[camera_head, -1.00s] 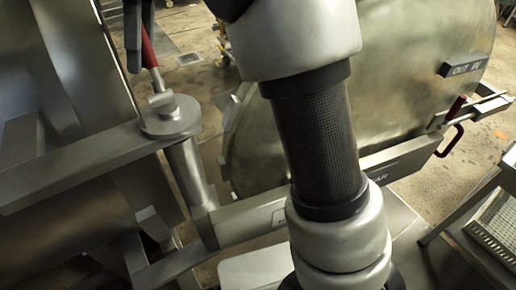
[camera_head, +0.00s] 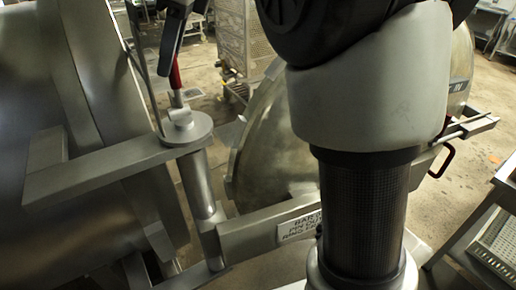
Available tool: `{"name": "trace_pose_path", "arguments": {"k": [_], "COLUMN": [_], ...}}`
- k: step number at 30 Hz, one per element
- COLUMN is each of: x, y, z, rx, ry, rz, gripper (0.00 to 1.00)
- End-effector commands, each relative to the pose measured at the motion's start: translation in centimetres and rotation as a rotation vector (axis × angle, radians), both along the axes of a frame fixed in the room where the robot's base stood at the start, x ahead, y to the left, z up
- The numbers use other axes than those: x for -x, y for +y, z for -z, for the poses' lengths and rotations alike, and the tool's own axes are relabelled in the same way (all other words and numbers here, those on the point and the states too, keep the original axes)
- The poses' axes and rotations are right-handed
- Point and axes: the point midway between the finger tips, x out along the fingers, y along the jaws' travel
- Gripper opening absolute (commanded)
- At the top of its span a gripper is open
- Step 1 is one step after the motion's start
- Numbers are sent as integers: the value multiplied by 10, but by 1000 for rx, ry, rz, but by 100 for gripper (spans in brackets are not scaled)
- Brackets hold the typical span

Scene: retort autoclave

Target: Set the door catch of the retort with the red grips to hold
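The retort's round door (camera_head: 275,150) stands swung open to the right of the vessel (camera_head: 60,215), partly hidden by my arm. A lever with a red grip (camera_head: 175,73) rises from the round hinge cap (camera_head: 186,128) on top of the hinge post; I take it for the door catch. My gripper (camera_head: 174,50) is at the top edge, its dark fingers at the upper part of this red grip. Whether they are closed on it or only beside it cannot be told. A red handle (camera_head: 443,160) shows on the door's far right edge.
The hinge arm (camera_head: 105,170) runs from the vessel to the post. A door bar with a label plate (camera_head: 299,227) lies below the door. A metal table with a perforated tray (camera_head: 495,240) stands at lower right. Open floor (camera_head: 480,145) lies beyond.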

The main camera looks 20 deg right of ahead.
Motion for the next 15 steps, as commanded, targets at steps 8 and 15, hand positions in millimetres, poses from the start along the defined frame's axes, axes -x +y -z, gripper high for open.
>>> {"name": "trace_pose_path", "arguments": {"k": [8, 15], "x": [5, 10], "y": [-22, -36], "z": [-54, -91], "rx": [2, 0], "ry": [-2, -1], "rz": [3, 4], "gripper": [26, 26]}}
